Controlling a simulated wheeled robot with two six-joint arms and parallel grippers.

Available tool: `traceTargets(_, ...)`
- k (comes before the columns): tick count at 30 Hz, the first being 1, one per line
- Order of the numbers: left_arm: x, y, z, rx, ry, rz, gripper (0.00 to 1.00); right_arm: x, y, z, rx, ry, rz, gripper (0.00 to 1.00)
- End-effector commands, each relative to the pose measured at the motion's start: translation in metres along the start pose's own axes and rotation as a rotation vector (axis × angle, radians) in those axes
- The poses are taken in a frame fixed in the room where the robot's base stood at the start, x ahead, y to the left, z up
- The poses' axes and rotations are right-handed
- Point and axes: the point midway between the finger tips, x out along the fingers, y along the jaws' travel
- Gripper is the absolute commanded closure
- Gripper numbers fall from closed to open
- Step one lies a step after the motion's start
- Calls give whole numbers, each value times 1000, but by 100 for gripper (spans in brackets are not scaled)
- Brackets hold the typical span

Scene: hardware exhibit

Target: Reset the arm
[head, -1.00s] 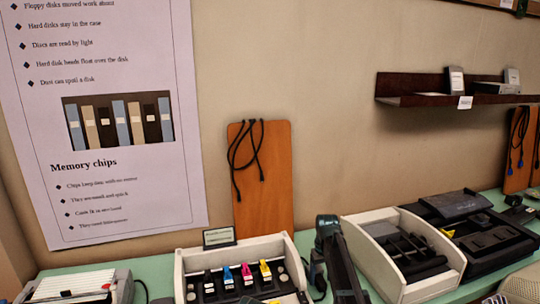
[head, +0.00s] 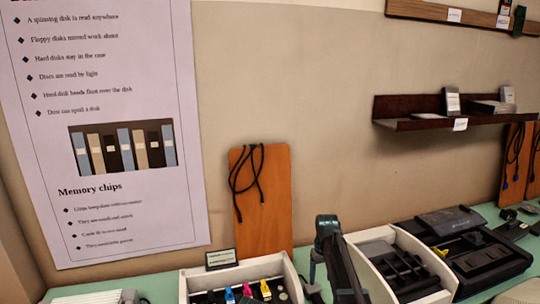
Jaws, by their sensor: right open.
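My right arm rises from the bottom middle in the head view, and its dark teal right gripper (head: 318,262) hangs in front of the table, between the two white trays. The gripper is open, and I see nothing held in it. The fingertips are small and partly hidden behind my own arm. My left gripper and left arm are out of view.
A white tray with coloured connectors (head: 275,262) stands left of my right gripper. A white tray with dark slots (head: 378,236) and a black device (head: 490,262) stand to its right. An orange board (head: 272,205) with black cables leans on the wall. A brown shelf (head: 415,124) juts out at right.

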Motion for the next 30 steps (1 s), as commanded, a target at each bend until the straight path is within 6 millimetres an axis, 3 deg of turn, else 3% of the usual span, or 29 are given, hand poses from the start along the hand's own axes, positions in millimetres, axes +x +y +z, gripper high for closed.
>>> traceTargets(1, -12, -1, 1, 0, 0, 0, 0, -13, 0, 0, 0, 0, 0, 30)
traceTargets(10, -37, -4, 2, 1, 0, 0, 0, -38, 0, 0, 0, 1, 0, 30)
traceTargets(12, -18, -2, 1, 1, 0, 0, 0, -18, 0, 0, 0, 0, 0, 30)
traceTargets(30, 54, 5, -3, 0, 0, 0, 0, 54, 0, 0, 0, -1, 0, 30)
